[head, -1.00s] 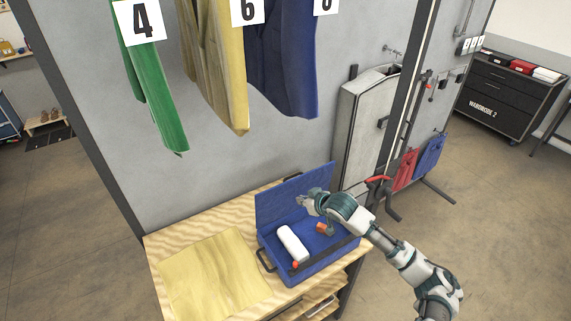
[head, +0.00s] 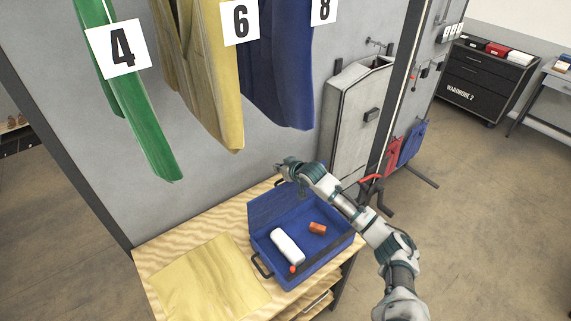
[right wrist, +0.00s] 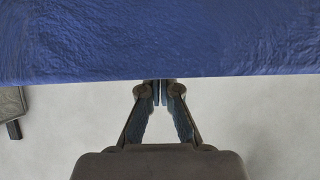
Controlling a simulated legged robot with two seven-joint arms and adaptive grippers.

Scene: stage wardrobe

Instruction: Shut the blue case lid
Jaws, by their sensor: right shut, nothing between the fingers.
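The blue case (head: 328,251) sits open on the wooden table in the head view. Its lid (head: 270,208) stands raised at the back, and my right forearm and wrist cover its right part. My right gripper (head: 283,171) is at the lid's top edge, toward the wall. It is shut and empty. In the right wrist view the lid (right wrist: 160,40) fills the top, and my closed fingertips (right wrist: 160,92) meet its straight edge. I cannot tell whether they touch it. A white roll (head: 287,246) and an orange item (head: 318,228) lie inside the case. My left gripper is not in view.
Yellow cloth (head: 210,283) covers the table (head: 150,254) left of the case. Green (head: 140,120), yellow (head: 205,80) and blue (head: 280,70) garments hang above.

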